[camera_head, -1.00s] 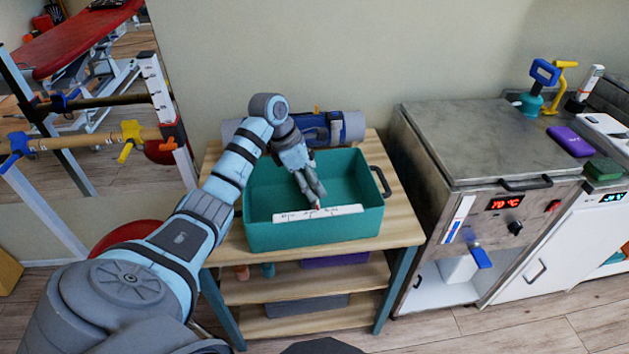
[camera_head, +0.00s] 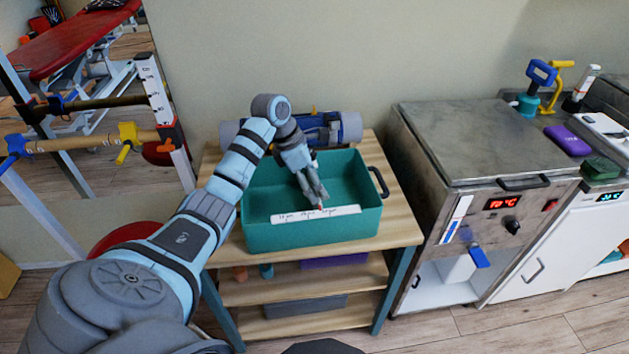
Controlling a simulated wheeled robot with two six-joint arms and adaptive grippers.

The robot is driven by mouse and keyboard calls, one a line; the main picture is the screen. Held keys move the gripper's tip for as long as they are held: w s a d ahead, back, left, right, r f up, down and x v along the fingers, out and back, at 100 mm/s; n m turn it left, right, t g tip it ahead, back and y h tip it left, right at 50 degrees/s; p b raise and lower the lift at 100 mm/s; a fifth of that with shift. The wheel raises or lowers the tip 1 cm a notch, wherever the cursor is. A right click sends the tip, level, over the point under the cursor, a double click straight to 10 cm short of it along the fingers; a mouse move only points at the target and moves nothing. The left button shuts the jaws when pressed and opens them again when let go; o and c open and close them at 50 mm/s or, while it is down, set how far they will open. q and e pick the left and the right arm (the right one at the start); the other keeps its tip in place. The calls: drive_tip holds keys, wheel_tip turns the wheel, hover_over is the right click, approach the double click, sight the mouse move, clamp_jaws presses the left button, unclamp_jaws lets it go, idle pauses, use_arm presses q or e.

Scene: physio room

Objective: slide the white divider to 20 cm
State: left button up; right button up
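A teal bin (camera_head: 258,240) stands on a wooden shelf unit. A long white strip (camera_head: 290,218) with dark, unreadable markings lies along the inside of its front wall; it may be a scale. A small red mark (camera_head: 320,207) shows at the strip's upper edge. I cannot make out a separate white divider. My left gripper (camera_head: 316,196) reaches down into the bin, its fingers close together, tips at the strip near the red mark. Whether they touch or hold something is too small to tell. My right gripper is out of view.
A blue and grey roll (camera_head: 345,127) lies behind the bin. The bin has a dark handle (camera_head: 379,182) at its right. A metal cabinet (camera_head: 480,140) with a red display stands to the right. Bars with coloured clamps stand at the left.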

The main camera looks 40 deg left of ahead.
use_arm(q)
drive_tip(key=shift+r, duration=0.1)
drive_tip(key=v, duration=0.7)
drive_tip(key=shift+s+r, duration=0.1)
drive_tip(key=shift+c, duration=0.2)
